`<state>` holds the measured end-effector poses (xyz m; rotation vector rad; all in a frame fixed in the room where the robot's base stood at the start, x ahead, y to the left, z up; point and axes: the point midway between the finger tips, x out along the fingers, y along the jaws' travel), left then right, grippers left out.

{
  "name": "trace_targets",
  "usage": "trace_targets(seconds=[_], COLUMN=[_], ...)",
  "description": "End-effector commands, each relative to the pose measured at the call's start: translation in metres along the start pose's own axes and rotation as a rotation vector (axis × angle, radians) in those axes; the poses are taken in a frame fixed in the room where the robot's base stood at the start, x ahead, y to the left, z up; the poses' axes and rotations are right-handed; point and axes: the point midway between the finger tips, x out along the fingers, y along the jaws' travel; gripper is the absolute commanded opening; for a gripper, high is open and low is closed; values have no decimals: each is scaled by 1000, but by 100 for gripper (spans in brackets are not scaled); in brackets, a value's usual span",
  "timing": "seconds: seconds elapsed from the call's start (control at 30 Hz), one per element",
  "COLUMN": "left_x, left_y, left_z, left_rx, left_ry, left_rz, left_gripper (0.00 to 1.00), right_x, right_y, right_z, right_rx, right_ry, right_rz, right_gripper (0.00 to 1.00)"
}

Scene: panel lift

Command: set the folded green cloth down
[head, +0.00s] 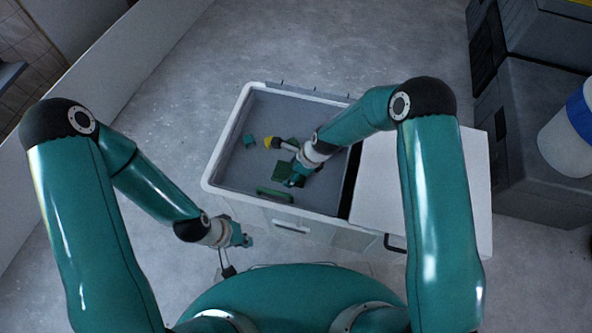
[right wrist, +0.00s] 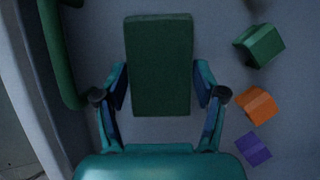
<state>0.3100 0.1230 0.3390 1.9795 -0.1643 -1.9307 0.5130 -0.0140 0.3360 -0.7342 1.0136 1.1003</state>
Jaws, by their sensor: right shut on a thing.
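The folded green cloth (head: 284,168) is a dark green flat rectangle inside the grey bin (head: 216,160). In the right wrist view the cloth (right wrist: 158,62) stretches away from between my fingers. My right gripper (head: 293,181) reaches down into the bin and is shut on the cloth, one finger at each long side. I cannot tell whether the cloth touches the bin floor. My right forearm hides part of the bin. My left gripper (head: 245,240) is outside the bin, in front of its near left side; its jaws are too small to read.
A long green piece (head: 275,194) lies by the near wall. A teal block (head: 249,141) and a yellow piece (head: 269,143) lie deeper in. The wrist view shows green (right wrist: 262,45), orange (right wrist: 262,107) and purple (right wrist: 253,150) blocks. A white panel (head: 375,185) adjoins the bin's right.

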Motion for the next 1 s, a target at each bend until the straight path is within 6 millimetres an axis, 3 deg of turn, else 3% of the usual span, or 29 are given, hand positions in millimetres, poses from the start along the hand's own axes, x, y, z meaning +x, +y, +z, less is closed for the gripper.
trace_targets(seconds=[0.03,0.07,0.2,0.63,0.77,1.0], left_x=[0,0,0,-3,-9,-25], left_y=[0,0,0,1,3,9], left_z=[0,0,0,0,0,0], left_rx=[0,0,0,0,0,0], left_ry=[0,0,0,0,0,0], left_rz=[0,0,0,0,0,0], left_gripper=[0,0,0,0,0,0], right_x=[1,0,0,-7,-25,-73], right_y=[0,0,0,0,-1,-1], right_z=[-1,0,0,0,1,1], right_rx=[0,0,0,1,1,1], right_ry=[0,0,0,0,0,-1], right_rz=[0,0,0,0,-1,-3], right_gripper=[37,75,95,95,95,95])
